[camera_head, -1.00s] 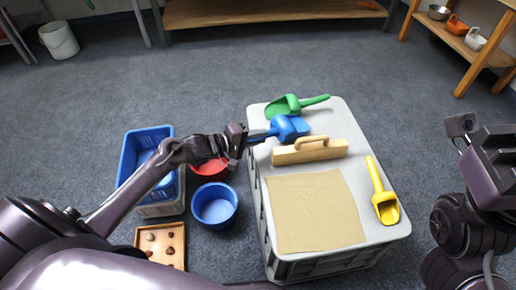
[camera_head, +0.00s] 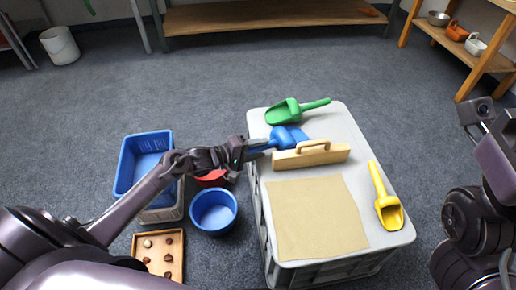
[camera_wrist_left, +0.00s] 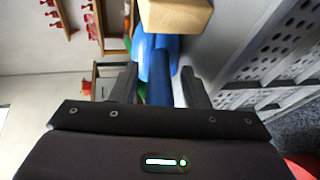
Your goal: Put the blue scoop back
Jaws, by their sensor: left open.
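The blue scoop (camera_head: 283,136) lies at the left edge of the grey crate top (camera_head: 380,150), between the green scoop (camera_head: 286,111) and the wooden float (camera_head: 312,156), which hides part of it. Its handle points left to my left gripper (camera_head: 252,148). In the left wrist view the blue handle (camera_wrist_left: 160,78) runs between the two open fingers (camera_wrist_left: 160,88), with gaps on both sides. The scoop's bowl is partly hidden behind the float there. Of my right arm only parts show at the right edge; its fingers are out of view.
A yellow scoop (camera_head: 386,203) and a tan sheet (camera_head: 318,218) lie on the crate top.

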